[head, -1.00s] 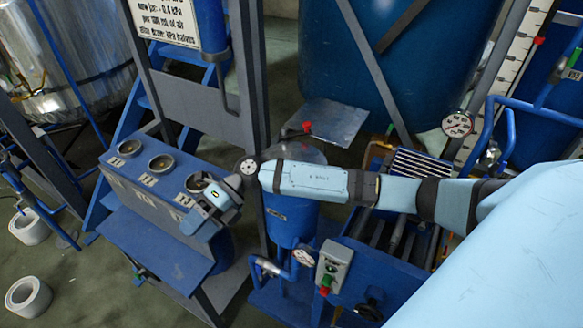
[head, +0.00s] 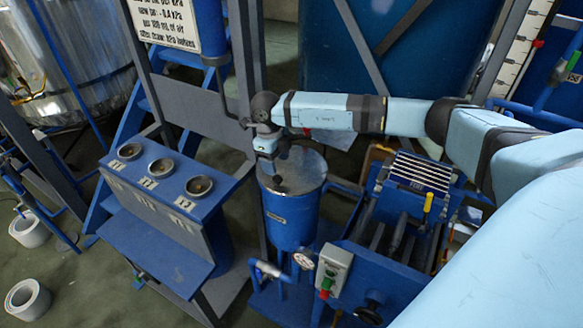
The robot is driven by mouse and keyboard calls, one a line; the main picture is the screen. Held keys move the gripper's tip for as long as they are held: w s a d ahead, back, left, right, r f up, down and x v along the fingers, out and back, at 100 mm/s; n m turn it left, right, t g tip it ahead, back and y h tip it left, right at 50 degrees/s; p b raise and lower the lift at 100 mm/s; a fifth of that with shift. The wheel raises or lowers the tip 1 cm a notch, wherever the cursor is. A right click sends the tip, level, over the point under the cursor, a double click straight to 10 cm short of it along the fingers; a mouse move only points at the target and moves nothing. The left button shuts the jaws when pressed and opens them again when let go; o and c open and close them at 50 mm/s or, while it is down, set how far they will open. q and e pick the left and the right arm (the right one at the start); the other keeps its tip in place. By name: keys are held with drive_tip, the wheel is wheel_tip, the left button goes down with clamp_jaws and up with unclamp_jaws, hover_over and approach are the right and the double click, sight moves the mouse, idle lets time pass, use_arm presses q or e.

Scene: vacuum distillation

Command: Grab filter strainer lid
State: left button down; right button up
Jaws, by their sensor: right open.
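The filter strainer is likely the upright blue cylinder (head: 290,215) in the middle of the head view. Its flat grey lid (head: 306,168) sits on its top rim. My right gripper (head: 276,174) points down over the left part of this lid, with its jaws open. The gripper and its dark fingers hide part of the lid, and I cannot tell whether they touch it. My left gripper is not in view.
A blue console (head: 165,200) with three round sockets stands to the left. A grey switch box (head: 333,265) and a small gauge (head: 304,260) are in front of the cylinder. A blue frame with a yellow-handled tool (head: 427,204) stands to the right.

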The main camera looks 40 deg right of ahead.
sight(277, 178)
drive_tip(key=shift+s+f, duration=0.1)
drive_tip(key=shift+f, duration=0.55)
drive_tip(key=f, duration=0.1)
drive_tip(key=f+p, duration=0.1)
drive_tip(key=f, duration=0.2)
drive_tip(key=shift+s+a+f+p, duration=0.15)
drive_tip(key=shift+s+a+p, duration=0.15)
drive_tip(key=shift+p, duration=0.1)
drive_tip(key=shift+d+f, duration=0.1)
drive_tip(key=shift+f, duration=0.3)
drive_tip(key=c, duration=1.1)
clamp_jaws()
drive_tip(key=shift+r, duration=0.1)
